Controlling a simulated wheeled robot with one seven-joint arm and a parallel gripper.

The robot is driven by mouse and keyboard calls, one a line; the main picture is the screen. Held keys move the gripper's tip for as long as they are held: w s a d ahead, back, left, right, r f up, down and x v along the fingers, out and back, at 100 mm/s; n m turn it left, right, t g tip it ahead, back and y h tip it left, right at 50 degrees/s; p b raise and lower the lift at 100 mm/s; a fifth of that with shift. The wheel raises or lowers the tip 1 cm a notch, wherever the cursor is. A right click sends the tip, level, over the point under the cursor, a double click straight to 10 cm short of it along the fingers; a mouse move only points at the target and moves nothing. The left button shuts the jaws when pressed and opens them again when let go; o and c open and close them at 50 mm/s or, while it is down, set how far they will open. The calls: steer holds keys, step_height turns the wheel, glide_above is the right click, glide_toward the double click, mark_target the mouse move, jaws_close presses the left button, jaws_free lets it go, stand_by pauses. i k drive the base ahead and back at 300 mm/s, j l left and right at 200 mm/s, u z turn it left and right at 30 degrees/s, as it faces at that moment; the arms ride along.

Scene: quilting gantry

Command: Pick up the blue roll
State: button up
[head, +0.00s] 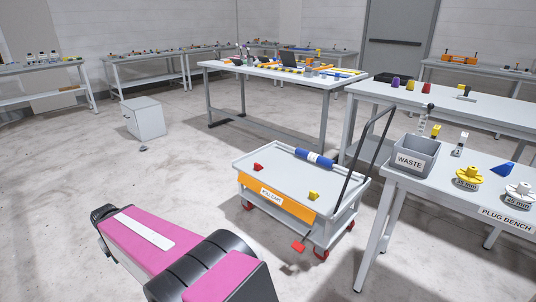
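The blue roll (314,158) has a white band around its middle. It lies on its side at the far edge of the top tray of a grey cart (286,180). My arm, pink and black, comes in at the bottom left of the head view, well short of the cart. My gripper is not in the picture, so its fingers and anything in them are hidden.
A red piece (258,167) and a yellow piece (313,195) also sit on the cart's tray. The cart's tall dark handle (368,150) rises at the right. The plug bench (450,205) with a waste bin (414,154) stands to the right. Open floor lies left of the cart.

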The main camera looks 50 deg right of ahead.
mark_target(329, 163)
steer(key=i+z, duration=0.25)
steer(key=i, duration=0.25)
steer(key=i+j+z, duration=0.2)
steer(key=i, duration=0.3)
steer(key=i+j+z, duration=0.25)
steer(key=i, duration=0.25)
steer(key=i+l+z, duration=0.1)
steer(key=z, duration=0.35)
steer(key=i+z, duration=0.25)
steer(key=z, duration=0.2)
steer(key=i+z, duration=0.2)
steer(key=z, duration=0.3)
steer(key=i+j+z, duration=0.1)
steer(key=z, duration=0.35)
steer(key=i+z, duration=0.5)
steer(key=i+j+z, duration=0.15)
steer(key=z, duration=0.35)
steer(key=i, duration=0.15)
